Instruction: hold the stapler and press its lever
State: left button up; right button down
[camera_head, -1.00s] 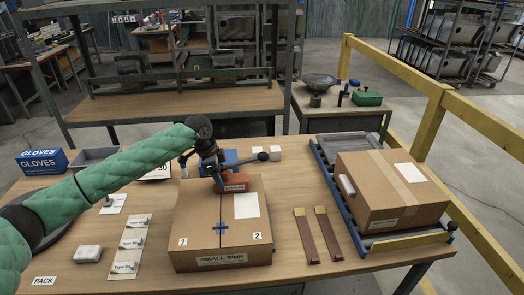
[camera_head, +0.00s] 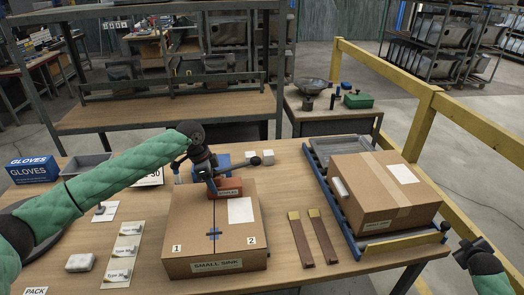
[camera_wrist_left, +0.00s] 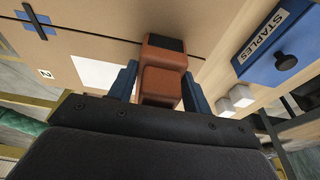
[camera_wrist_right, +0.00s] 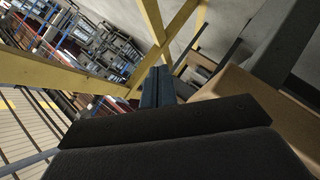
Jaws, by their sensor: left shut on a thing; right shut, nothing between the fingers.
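The orange-red stapler (camera_head: 230,187) is at the far part of the top of the cardboard SMALL SINK box (camera_head: 185,225). I cannot tell whether it touches the box. My left gripper (camera_head: 213,182) reaches it from above and is shut on it. In the left wrist view the stapler (camera_wrist_left: 163,82) sits between the two blue fingers, with a dark patch on its far end. Its lever cannot be made out clearly. My right gripper (camera_head: 467,248) is at the lower right, past the rollers, away from the stapler. In the right wrist view its fingers (camera_wrist_right: 158,86) are together and empty.
A blue STAPLES bin (camera_wrist_left: 268,42) stands just behind the box. Two brown strips (camera_head: 312,238) lie right of it. A second carton (camera_head: 380,190) sits on a roller track (camera_head: 345,220), between the stapler and my right gripper. A yellow rail (camera_head: 470,130) runs along the right.

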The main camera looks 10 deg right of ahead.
jog(key=w+d+r+t, duration=0.15)
jog(key=w+r, duration=0.35)
jog(key=r, duration=0.7)
jog(key=w+d+r+m+t, duration=0.1)
jog(key=w+d+r, duration=0.25)
jog(key=r, duration=0.95)
jog(key=w+d+r+t, duration=0.15)
jog(key=w+r, duration=0.45)
jog(key=r, duration=0.6)
jog(key=w+a+f+n+g+y, duration=0.15)
jog(key=w+a+y, duration=0.35)
jog(key=a, duration=0.6)
jog(key=w+a+f+n+g+y, duration=0.1)
jog(key=w+a+f+n+y, duration=0.15)
jog(key=w+a, duration=0.65)
jog(key=w+a+f+n+g+y, duration=0.1)
jog(key=w+a+n+y, duration=0.2)
jog(key=a, duration=1.1)
jog(key=a+r+n+g+y, duration=0.2)
jog(key=a+g, duration=0.1)
jog(key=a, duration=0.8)
jog(key=s+a+r+n+g+y, duration=0.1)
jog(key=a+r+n+g+y, duration=0.1)
jog(key=a, duration=0.9)
jog(key=s+a+r+n+g+y, duration=0.1)
jog(key=a+n+g, duration=0.3)
jog(key=a, duration=0.7)
jog(key=shift+s+r+g+y, duration=0.2)
jog(key=shift+r+g+y, duration=0.25)
jog(key=shift+r, duration=0.05)
